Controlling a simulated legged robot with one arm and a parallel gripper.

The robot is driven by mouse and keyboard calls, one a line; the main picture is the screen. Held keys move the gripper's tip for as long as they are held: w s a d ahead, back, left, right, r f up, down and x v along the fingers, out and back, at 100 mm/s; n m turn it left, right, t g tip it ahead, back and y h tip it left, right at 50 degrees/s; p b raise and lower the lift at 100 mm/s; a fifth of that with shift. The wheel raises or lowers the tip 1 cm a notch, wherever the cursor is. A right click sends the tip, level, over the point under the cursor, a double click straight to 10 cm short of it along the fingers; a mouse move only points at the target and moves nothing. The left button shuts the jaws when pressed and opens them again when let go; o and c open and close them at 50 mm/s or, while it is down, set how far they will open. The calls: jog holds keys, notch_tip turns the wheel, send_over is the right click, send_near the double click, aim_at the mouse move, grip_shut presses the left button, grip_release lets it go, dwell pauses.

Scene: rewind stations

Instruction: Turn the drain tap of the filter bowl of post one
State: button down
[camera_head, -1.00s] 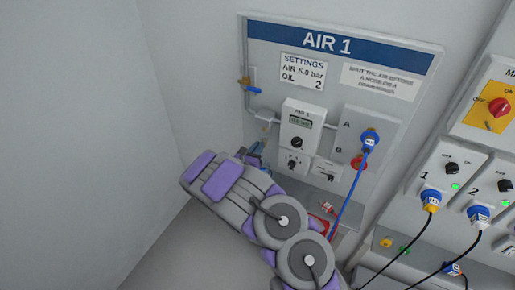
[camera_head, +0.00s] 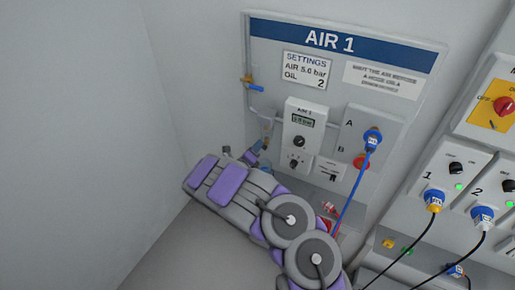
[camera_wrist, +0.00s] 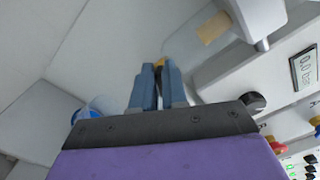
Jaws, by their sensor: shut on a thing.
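In the wrist view the clear filter bowl (camera_wrist: 192,46) with a tan element inside hangs below a light grey head. A small brass-yellow piece, the drain tap (camera_wrist: 160,62), shows at its lower end between my fingertips. My gripper (camera_wrist: 158,75) is shut on it, and the fingers hide most of it. In the head view my gripper (camera_head: 258,148) is at the lower left of the AIR 1 panel (camera_head: 258,50). My arm partly hides the bowl there, and the tap cannot be made out.
A regulator box with a display (camera_head: 303,122) stands right of the bowl. A blue-handled valve (camera_head: 254,87) is above. A blue hose (camera_head: 350,200) hangs from socket A. A blue round thing (camera_wrist: 98,107) shows left of my fingers. The floor at left is clear.

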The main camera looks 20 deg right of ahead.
jog(key=n, duration=0.4)
jog(key=f+n, duration=0.1)
jog(key=n, duration=0.1)
jog(key=shift+w+a+b, duration=0.2)
jog(key=shift+a+b, duration=0.05)
jog(key=shift+b, duration=0.05)
dwell(0.4)
jog(key=c, duration=1.4)
grip_release()
jog(key=shift+w+f, duration=0.15)
jog(key=shift+o, duration=1.2)
jog(key=p+v, duration=0.4)
jog(key=v, duration=1.3)
jog(key=shift+s+a, duration=0.2)
jog(key=shift+s, duration=0.05)
